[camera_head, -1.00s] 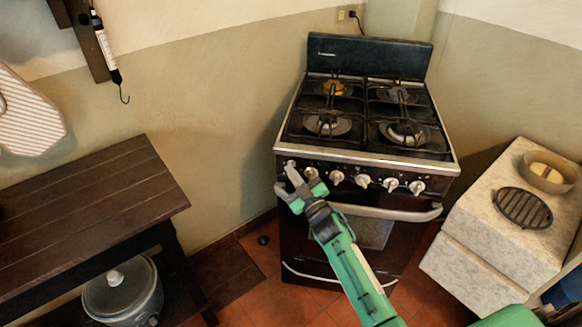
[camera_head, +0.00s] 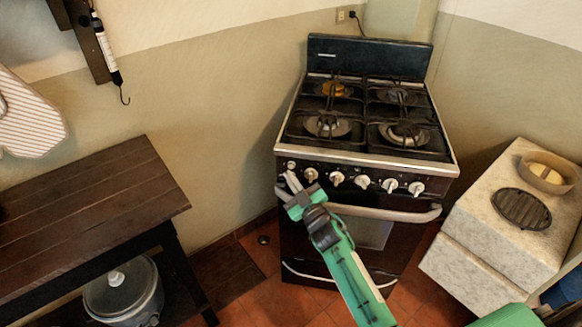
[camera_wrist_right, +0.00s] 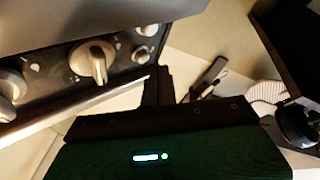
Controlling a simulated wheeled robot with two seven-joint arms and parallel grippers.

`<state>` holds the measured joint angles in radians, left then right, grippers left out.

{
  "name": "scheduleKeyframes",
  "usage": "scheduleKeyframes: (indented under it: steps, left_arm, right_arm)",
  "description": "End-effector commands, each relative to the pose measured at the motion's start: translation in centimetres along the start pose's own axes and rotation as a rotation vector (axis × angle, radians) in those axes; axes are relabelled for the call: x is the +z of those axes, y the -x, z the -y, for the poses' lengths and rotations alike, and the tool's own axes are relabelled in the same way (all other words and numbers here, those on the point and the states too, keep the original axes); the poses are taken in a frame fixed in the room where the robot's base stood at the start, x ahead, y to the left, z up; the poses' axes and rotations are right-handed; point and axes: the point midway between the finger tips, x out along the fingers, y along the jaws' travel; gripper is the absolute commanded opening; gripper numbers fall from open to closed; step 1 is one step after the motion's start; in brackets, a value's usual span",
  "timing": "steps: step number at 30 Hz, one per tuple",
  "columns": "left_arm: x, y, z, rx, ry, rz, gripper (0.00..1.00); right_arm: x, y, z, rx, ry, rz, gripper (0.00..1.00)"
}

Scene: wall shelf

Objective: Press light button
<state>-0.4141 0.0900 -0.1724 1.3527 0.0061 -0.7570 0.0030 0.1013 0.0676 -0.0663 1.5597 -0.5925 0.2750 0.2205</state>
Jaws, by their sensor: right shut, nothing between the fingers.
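The black stove (camera_head: 330,235) stands against the wall, with a row of pale knobs on its front panel. At the panel's left end is a small round button (camera_head: 291,165), the likely light button. It also seems to show in the right wrist view (camera_wrist_right: 144,55), beside a large knob (camera_wrist_right: 93,61). My right gripper (camera_head: 286,186) is shut and empty, with its fingertips just below the button in the head view. Whether it touches the panel cannot be told. In the right wrist view the dark fingers (camera_wrist_right: 162,88) point toward the panel. My left gripper is not in view.
The oven's handle bar (camera_head: 385,212) runs below the knobs. A dark wooden table (camera_head: 90,205) stands at left, with a lidded pot (camera_head: 124,290) beneath it. A pale stone block (camera_head: 490,235) with a grate (camera_head: 522,208) stands at right. Floor shows between table and stove.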

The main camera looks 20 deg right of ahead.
Motion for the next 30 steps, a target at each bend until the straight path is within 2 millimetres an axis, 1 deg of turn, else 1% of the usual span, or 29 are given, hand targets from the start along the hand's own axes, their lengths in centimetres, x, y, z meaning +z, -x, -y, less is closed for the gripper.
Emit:
scheduleKeyframes:
  steps: [1,13,17,30]
  left_arm:
    - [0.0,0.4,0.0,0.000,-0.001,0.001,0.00]
    - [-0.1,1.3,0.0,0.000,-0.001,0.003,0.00]
    - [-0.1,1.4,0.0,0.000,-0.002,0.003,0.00]
    - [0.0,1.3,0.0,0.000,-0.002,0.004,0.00]
  right_arm:
    - [-0.5,0.4,0.2,0.000,-0.001,0.000,0.00]
    - [-2.4,3.0,2.2,0.000,-0.002,-0.001,0.00]
    - [-2.5,3.3,2.4,0.000,0.000,-0.001,0.00]
    - [-2.3,3.4,2.5,-0.001,-0.002,0.005,0.00]
